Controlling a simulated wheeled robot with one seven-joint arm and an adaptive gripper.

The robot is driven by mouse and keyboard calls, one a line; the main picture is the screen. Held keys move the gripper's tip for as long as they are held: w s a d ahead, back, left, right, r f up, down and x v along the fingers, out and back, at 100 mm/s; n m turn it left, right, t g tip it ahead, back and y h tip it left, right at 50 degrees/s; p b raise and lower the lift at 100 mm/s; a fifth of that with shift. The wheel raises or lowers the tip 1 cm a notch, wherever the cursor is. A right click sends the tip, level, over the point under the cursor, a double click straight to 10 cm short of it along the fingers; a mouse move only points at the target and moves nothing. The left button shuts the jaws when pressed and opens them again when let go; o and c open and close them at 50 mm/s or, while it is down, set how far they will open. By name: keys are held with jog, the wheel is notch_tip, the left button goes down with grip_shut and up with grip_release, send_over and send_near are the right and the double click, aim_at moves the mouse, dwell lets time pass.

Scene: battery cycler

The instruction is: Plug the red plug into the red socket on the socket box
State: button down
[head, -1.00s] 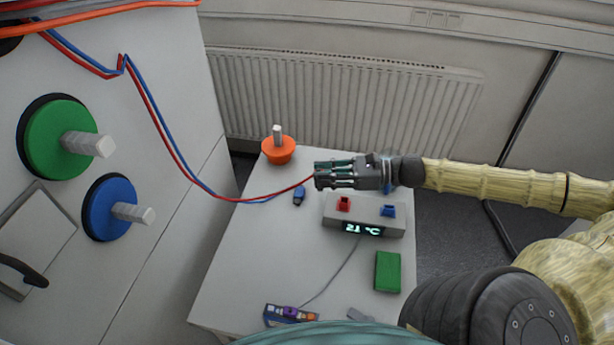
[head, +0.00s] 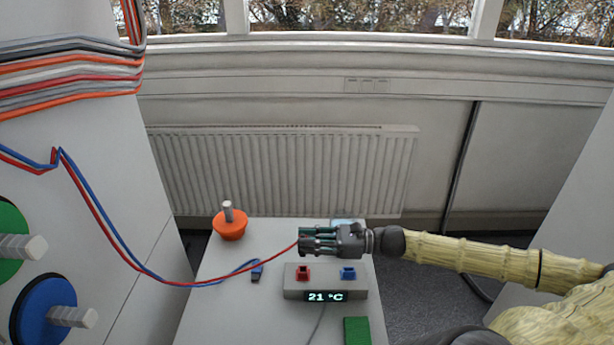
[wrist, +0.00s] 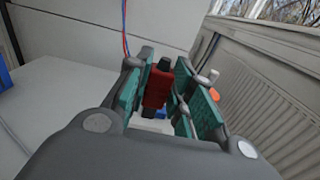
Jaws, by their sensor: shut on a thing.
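My gripper (head: 306,241) is above the table, just behind the socket box, with its fingers pointing left. In the wrist view, the red plug (wrist: 157,86) sits between the fingers of my gripper (wrist: 158,92), which is shut on it. In the head view the fingers hide the plug, and its red cable runs off to the left. The grey socket box (head: 325,284) stands on the table with a red socket (head: 303,273) on the left and a blue socket (head: 348,273) on the right. Its display reads 21 °C.
A blue plug (head: 257,273) lies on the table (head: 225,300) left of the box. An orange knob-like object (head: 230,227) stands at the back left, and a green block (head: 357,331) lies in front. A cabinet with green and blue (head: 45,311) knobs stands at the left.

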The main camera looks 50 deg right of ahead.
jog(key=shift+f+b, duration=2.2)
jog(key=shift+f, duration=0.25)
jog(key=shift+p, duration=0.85)
jog(key=shift+f+b, duration=0.4)
jog(key=shift+f, duration=0.4)
dwell(1.2)
jog(key=shift+s+f, duration=0.1)
jog(key=shift+f, duration=0.2)
dwell(1.6)
jog(key=shift+r+p, duration=0.1)
jog(key=shift+p, duration=0.2)
jog(key=shift+r+p, duration=1.55)
jog(key=shift+r, duration=0.15)
